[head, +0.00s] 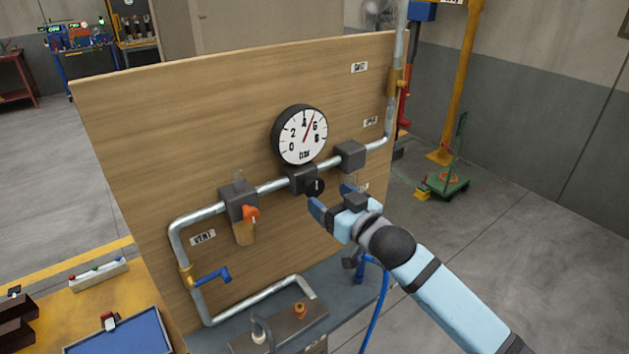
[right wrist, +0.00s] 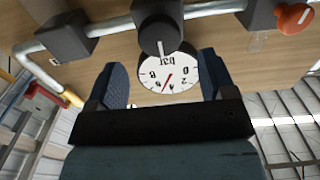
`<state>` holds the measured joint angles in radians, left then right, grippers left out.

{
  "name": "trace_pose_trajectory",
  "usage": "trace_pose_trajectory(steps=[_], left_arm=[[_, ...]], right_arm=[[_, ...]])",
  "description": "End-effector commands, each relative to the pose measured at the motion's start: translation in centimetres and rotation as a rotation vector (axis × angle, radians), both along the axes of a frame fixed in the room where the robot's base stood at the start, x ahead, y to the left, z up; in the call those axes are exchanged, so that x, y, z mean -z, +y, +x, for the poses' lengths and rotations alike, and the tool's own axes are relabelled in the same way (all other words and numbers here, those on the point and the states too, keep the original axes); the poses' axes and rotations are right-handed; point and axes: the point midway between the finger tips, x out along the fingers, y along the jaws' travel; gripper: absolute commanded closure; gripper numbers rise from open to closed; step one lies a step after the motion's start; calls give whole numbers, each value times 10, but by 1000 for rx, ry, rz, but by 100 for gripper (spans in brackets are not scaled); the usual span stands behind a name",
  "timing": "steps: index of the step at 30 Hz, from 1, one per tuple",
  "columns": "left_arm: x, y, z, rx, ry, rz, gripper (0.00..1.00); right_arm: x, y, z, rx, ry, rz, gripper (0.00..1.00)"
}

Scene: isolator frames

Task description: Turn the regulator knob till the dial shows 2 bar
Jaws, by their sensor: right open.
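The round white dial (head: 302,136) with a black rim is on the wooden panel; its red needle points between 4 and 6, near 5. It also shows upside down in the right wrist view (right wrist: 168,73). The black regulator knob (head: 315,187) with a pale mark sits on the pipe below the dial. In the right wrist view the knob (right wrist: 158,32) is above and between the fingers. My right gripper (head: 331,198) is open and empty, just in front of the knob, its fingers apart from it as far as I can see. My left gripper is not in view.
The pipe (head: 205,215) carries an orange knob (head: 251,213) on a filter to the left and a blue lever (head: 213,275) lower down. A blue hose (head: 375,310) hangs below my right arm. A blue tray (head: 120,335) lies on the yellow bench at lower left.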

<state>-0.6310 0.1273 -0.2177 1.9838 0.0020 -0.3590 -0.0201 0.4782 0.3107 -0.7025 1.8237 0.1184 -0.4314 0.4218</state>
Motion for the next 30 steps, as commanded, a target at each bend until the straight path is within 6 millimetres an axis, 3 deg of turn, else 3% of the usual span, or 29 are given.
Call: trace_pose_trajectory(steps=[3, 9, 22, 28, 30], left_arm=[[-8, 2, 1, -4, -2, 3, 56], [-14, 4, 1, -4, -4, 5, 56], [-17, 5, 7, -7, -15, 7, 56], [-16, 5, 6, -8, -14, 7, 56], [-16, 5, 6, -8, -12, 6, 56]], right_arm=[[-3, 15, 20, 0, 1, -1, 23], [-1, 31, 42, 0, 0, 0, 23], [0, 36, 49, 0, 0, 0, 23], [1, 36, 49, 0, 0, 0, 69], [1, 36, 49, 0, 0, 0, 71]])
